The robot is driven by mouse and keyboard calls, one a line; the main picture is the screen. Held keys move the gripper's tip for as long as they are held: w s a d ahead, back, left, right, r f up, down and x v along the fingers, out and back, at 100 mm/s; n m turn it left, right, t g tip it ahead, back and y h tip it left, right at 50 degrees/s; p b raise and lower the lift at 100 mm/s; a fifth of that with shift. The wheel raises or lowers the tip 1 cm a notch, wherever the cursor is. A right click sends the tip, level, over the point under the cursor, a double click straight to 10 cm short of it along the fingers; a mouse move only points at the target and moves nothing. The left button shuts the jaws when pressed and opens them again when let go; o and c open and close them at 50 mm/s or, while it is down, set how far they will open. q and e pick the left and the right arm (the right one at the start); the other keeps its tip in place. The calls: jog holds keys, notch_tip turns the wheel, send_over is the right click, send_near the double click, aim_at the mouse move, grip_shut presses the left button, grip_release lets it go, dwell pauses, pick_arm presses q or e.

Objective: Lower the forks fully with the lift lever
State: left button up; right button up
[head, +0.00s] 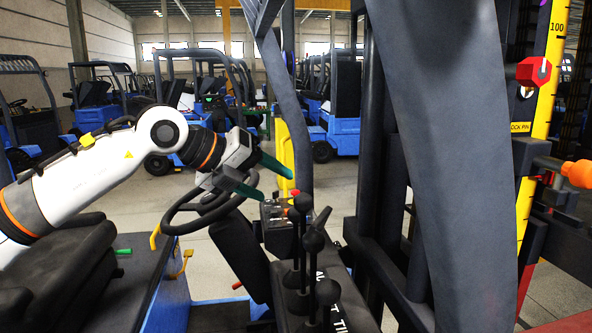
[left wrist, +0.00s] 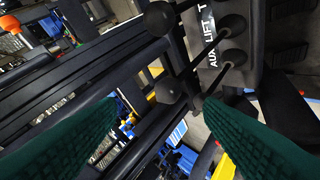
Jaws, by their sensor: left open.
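A bank of black-knobbed levers (head: 313,241) rises from a console marked "AUX", "LIFT" and a partly hidden third word. The lift lever is probably a middle one, but I cannot tell which knob is its own. In the left wrist view, the lettering (left wrist: 210,38) lies at the upper right, with lever knobs (left wrist: 232,57) beside it. My left gripper (head: 278,187) has green fingers spread wide and empty, above and left of the levers, apart from them. The fingers also show in the left wrist view (left wrist: 160,104). I cannot make out the forks. My right gripper is out of view.
A steering wheel (head: 190,214) sits just under my left gripper, and a black seat (head: 55,270) lies to the left. Thick dark mast posts stand at the right, with a yellow scale (head: 540,115), a red knob (head: 533,71) and an orange handle (head: 578,173).

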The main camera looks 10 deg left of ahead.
aim_at(297, 198)
pick_arm(q)
jog(key=x, duration=0.5)
jog(key=a+x, duration=0.1)
jog(key=x, duration=0.1)
jog(key=shift+w+d+f, duration=0.15)
jog(key=shift+w+f, duration=0.2)
jog(key=shift+w, duration=0.05)
jog(key=shift+b+x, duration=0.45)
jog(key=shift+x, duration=0.65)
jog(key=shift+w, duration=0.25)
jog(key=shift+d, duration=0.1)
jog(key=shift+c, duration=1.1)
jog(key=c, duration=0.6)
jog(key=shift+r, duration=0.1)
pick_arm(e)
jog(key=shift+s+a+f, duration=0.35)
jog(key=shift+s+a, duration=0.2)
